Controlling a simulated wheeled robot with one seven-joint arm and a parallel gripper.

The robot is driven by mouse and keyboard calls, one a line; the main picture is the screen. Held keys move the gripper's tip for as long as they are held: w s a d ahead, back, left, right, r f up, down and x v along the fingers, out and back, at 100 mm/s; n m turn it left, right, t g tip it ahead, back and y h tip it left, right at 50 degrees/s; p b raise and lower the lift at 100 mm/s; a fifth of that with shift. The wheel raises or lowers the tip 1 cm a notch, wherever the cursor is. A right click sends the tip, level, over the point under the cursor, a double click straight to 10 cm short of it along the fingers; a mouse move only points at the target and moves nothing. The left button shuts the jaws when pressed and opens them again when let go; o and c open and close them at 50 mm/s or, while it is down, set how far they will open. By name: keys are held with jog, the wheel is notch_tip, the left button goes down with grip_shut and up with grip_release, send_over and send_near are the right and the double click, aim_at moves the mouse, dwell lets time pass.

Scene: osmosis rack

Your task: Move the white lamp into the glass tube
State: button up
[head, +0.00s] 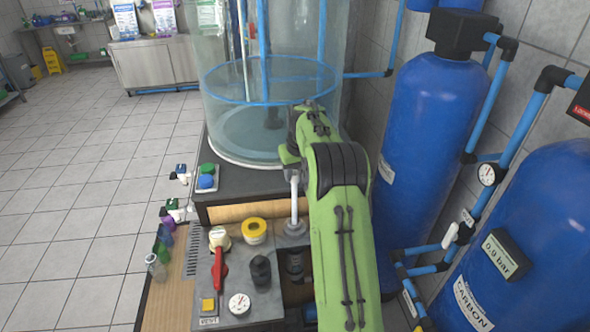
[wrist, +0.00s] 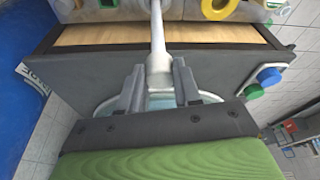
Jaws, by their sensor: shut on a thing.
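The white lamp (head: 294,205) is a thin white rod, roughly upright in the head view, its lower end close to a grey fitting on the front panel. My gripper (head: 293,172) is at its upper part, largely hidden by my green arm. In the wrist view my gripper (wrist: 160,82) has its two grey fingers on either side of the lamp's thicker white end (wrist: 159,65), shut on it. The large clear glass tube (head: 225,120) stands behind the lamp, with a blue ring inside. Its curved rim partly shows behind the fingers in the wrist view.
A dark ledge (head: 245,182) lies between the lamp and the tube. The front panel holds a yellow ring (head: 254,229), a red lever (head: 218,268) and a gauge (head: 239,304). Blue tanks (head: 430,140) and pipes crowd the right. Tiled floor (head: 90,180) is open at left.

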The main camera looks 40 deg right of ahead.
jog(key=shift+f, duration=0.65)
jog(key=b, duration=0.5)
send_over(295, 212)
jog(key=shift+s+x, duration=0.2)
jog(key=shift+x, duration=0.9)
jog(key=shift+s+x, duration=0.15)
jog(key=shift+x, duration=0.95)
jog(key=shift+s+x, duration=0.2)
jog(key=shift+x, duration=0.9)
jog(key=shift+a+f, duration=0.1)
jog(key=shift+f, duration=0.05)
jog(key=shift+f+b, duration=2.4)
jog(key=shift+f, duration=1.15)
jog(key=shift+f+b, duration=0.85)
jog(key=shift+f, duration=0.5)
jog(key=o, duration=0.9)
jog(key=shift+c, duration=0.2)
jog(key=shift+o, duration=0.5)
